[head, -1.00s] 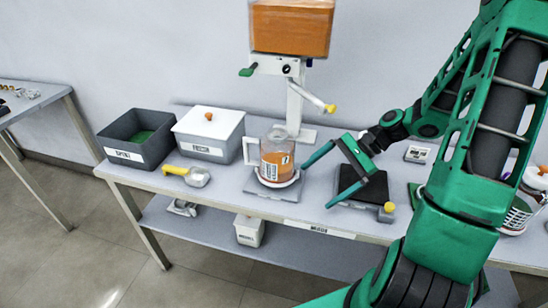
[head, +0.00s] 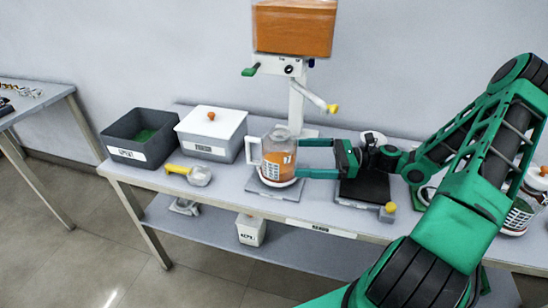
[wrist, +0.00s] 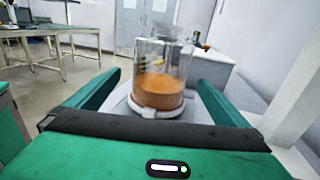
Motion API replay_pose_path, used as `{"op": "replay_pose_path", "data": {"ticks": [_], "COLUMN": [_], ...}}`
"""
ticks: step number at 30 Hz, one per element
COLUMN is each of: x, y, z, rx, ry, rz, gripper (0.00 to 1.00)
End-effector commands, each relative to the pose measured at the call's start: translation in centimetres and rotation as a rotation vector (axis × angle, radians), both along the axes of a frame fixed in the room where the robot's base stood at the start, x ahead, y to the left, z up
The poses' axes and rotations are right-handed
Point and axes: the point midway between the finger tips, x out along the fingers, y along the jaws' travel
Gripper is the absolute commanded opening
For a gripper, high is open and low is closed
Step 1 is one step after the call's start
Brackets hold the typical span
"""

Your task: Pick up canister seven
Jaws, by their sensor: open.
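A clear canister (head: 278,157) with orange contents, an orange label that seems to read 7 and a white handle stands upright on a grey plate (head: 272,189) on the bench, below the dispenser. My gripper (head: 304,158) is open, level with the canister on its right, its fingers pointing left toward it. In the wrist view the canister (wrist: 160,80) stands between and just beyond the two open fingers (wrist: 158,92). Whether either finger touches it I cannot tell.
A dispenser with an orange hopper (head: 294,28) stands behind. A white lidded box (head: 211,133), a grey bin (head: 138,137) and a yellow-handled scoop (head: 190,173) lie left. A black-topped scale (head: 364,187) sits under my gripper's wrist. Another canister (head: 520,215) stands far right.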

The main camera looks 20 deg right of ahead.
Motion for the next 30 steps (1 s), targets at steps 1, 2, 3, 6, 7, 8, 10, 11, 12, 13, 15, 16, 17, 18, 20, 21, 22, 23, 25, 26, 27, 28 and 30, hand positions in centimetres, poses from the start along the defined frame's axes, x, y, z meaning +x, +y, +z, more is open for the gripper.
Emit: {"op": "replay_pose_path", "data": {"ticks": [1,2,3,6,7,8,10,11,12,13,15,16,17,18,20,21,22,23,25,26,27,28,30], "x": [0.3,0.4,0.6,0.9,1.0,1.0,1.2,1.3,1.5,1.7,2.3,2.5,2.7,2.9,3.1,3.3,3.3,3.4,3.4,3.5,3.4,3.4,3.4], "y": [0.8,1.1,1.6,2.4,2.5,2.6,2.9,3.1,3.5,3.8,4.8,5.1,5.5,6.0,6.6,6.8,7.0,7.1,7.3,7.3,7.3,7.3,7.3], "z": [0.0,0.0,0.1,0.0,0.0,0.0,0.0,0.0,0.1,0.1,0.2,0.3,0.3,0.3,0.3,0.3,0.3,0.3,0.3,0.3,0.3,0.3,0.3], "rx": [0.001,0.001,0.001,0.000,0.000,-0.001,-0.001,-0.001,-0.001,-0.001,-0.001,-0.001,-0.001,-0.001,-0.002,-0.003,-0.003,-0.003,-0.003,-0.003,-0.003,-0.003,-0.003], "ry": [0.001,0.001,0.001,0.000,0.000,0.000,-0.001,-0.001,-0.001,-0.001,-0.002,-0.002,-0.001,-0.001,0.000,-0.001,-0.001,-0.001,-0.001,-0.001,-0.001,-0.001,-0.001], "rz": [0.002,0.002,0.002,0.001,0.001,0.000,0.000,0.000,0.000,0.001,0.002,0.003,0.001,0.001,0.001,0.000,0.000,0.000,-0.001,-0.001,-0.001,-0.001,-0.001], "gripper": [1.00,1.00,1.00,1.00,1.00,1.00,1.00,1.00,1.00,1.00,1.00,1.00,1.00,1.00,1.00,1.00,1.00,1.00,1.00,1.00,1.00,1.00,1.00]}}
